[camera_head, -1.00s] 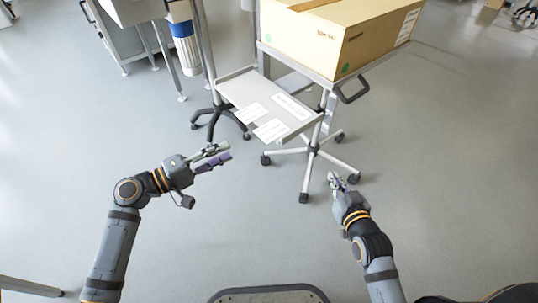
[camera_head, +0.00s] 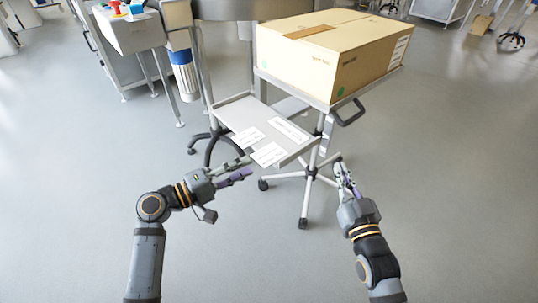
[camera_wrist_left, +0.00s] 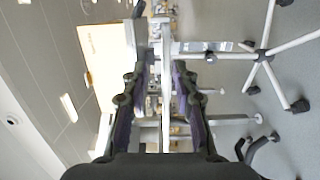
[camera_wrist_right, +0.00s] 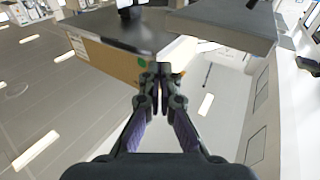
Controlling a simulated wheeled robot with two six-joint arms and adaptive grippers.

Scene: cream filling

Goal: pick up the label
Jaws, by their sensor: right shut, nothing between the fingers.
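Three white printed labels lie flat on the grey lower shelf (camera_head: 236,108) of a cart in the head view. One label (camera_head: 247,138) is at the left, one (camera_head: 290,130) at the back right and one (camera_head: 267,154) near the front edge. My left gripper (camera_head: 247,166) is open and empty, with its fingers pointing right, close to the front edge of the shelf in the picture. My right gripper (camera_head: 341,168) is shut and empty at the right of the shelf, by the cart's legs. Neither wrist view clearly shows the labels.
Metal posts flank the lower shelf. A grey machine (camera_head: 130,30) stands at the back left. The floor in front is clear.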

